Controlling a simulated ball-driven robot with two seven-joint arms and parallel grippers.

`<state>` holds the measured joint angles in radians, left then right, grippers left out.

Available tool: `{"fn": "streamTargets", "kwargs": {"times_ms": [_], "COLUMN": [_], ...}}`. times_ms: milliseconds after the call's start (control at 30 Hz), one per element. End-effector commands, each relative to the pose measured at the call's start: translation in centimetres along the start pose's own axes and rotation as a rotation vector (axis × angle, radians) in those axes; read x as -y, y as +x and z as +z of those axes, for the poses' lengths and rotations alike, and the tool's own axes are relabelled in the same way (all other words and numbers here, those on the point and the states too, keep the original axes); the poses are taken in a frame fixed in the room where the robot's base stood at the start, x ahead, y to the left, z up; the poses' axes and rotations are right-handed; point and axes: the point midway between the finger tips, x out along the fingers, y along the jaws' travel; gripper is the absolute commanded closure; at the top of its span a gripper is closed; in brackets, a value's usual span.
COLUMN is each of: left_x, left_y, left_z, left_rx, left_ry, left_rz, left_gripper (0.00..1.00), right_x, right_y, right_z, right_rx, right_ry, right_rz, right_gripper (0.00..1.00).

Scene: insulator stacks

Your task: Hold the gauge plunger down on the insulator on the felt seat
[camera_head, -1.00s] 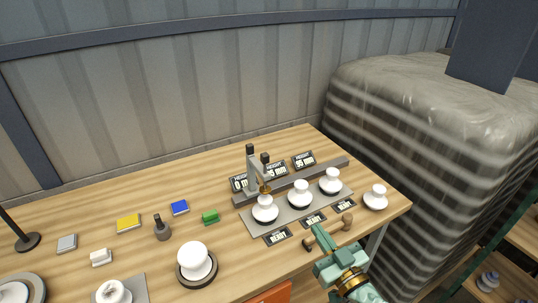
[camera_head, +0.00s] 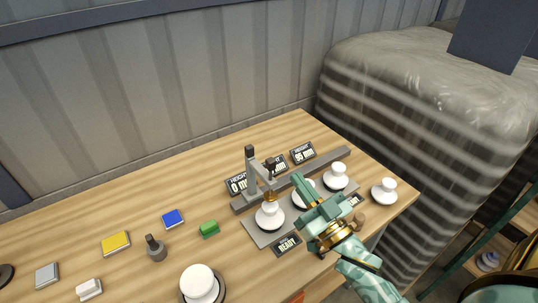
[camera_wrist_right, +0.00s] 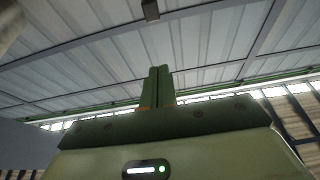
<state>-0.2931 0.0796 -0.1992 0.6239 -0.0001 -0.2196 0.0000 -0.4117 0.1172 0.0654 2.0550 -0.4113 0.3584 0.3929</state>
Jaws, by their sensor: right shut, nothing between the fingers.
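The gauge (camera_head: 251,178) is a grey stand with a dark-topped plunger (camera_head: 270,170) on its arm. A white insulator (camera_head: 270,216) stands upright below the plunger on a grey plate (camera_head: 262,236). Whether the plunger tip touches it I cannot tell. My right gripper (camera_head: 297,179) is shut and empty, just right of the gauge, apart from the plunger. It covers part of the middle insulator (camera_head: 304,190). The right wrist view shows its fingers (camera_wrist_right: 157,86) together against the roof. My left gripper is not in view.
A third insulator (camera_head: 336,175) stands on the plate, and another (camera_head: 384,190) sits on the table at the right. Height displays (camera_head: 302,153) stand behind.

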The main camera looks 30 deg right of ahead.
Motion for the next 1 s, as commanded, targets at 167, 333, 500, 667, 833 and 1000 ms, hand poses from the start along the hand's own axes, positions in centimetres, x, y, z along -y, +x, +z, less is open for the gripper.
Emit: {"fn": "streamTargets", "kwargs": {"times_ms": [167,333,500,667,833,1000], "left_x": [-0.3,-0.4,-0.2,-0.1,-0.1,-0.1], "left_y": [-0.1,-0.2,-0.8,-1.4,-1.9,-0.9], "left_z": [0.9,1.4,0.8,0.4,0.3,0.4], "left_rx": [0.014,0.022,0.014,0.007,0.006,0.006], "left_ry": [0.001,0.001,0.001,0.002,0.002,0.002], "left_rz": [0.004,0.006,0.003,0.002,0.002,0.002], "left_gripper": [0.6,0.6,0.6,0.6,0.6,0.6], "right_x": [0.0,0.0,0.0,0.0,0.0,0.0], "right_y": [0.0,0.6,3.1,6.6,10.1,9.2], "right_z": [0.0,0.0,-0.2,-0.2,-0.2,2.6], "right_rx": [0.001,0.0,-0.002,-0.003,-0.002,0.004], "right_ry": [0.0,0.0,0.0,-0.002,-0.001,0.002], "right_rz": [0.0,0.0,0.0,0.0,0.0,0.001], "right_gripper": [1.0,1.0,1.0,1.0,1.0,1.0]}}
